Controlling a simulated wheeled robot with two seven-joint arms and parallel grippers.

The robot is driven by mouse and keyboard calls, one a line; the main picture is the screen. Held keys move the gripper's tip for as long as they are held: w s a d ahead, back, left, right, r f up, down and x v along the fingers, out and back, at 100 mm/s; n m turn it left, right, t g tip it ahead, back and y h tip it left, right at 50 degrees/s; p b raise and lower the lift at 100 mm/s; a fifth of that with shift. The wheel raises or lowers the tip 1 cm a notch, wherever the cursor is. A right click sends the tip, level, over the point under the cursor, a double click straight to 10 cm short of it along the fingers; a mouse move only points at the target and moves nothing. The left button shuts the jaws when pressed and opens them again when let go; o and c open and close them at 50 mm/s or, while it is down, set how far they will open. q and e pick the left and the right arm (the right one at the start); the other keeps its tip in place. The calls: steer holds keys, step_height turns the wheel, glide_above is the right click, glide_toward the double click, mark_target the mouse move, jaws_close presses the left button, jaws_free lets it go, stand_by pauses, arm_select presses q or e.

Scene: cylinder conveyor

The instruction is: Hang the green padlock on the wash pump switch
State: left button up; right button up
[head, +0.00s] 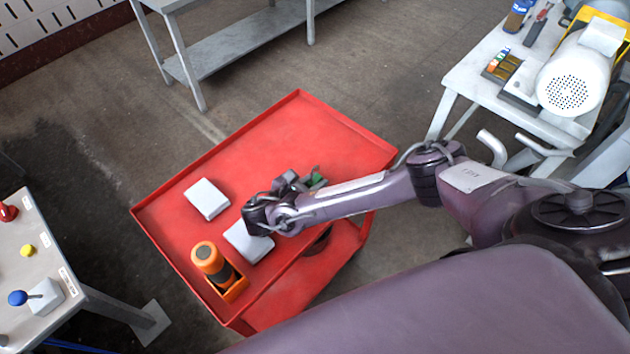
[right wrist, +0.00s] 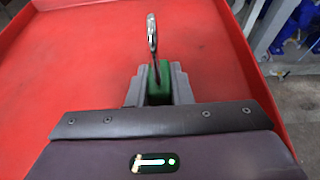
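The green padlock (right wrist: 159,88) sits between the fingers of my right gripper (right wrist: 160,86) in the right wrist view, its metal shackle pointing away from the palm. The fingers touch its sides. In the head view my right gripper (head: 298,181) is over the red cart, with a bit of the green padlock (head: 316,179) showing beyond it. I cannot tell whether the padlock touches the cart top. A panel at the left edge carries a red knob (head: 8,212), a yellow button (head: 27,250) and a blue-handled switch (head: 18,298). Their labels are unreadable, so I cannot tell which is the wash pump switch. My left gripper is out of view.
The red cart (head: 270,140) has a raised rim and carries two pale grey boxes (head: 207,199) and an orange-and-black tool (head: 212,262) in an orange holder. The panel table (head: 60,325) stands left of it, across a floor gap. A motor bench (head: 480,75) is at the right.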

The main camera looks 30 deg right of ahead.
jaws_close()
steer(key=shift+r, duration=0.1)
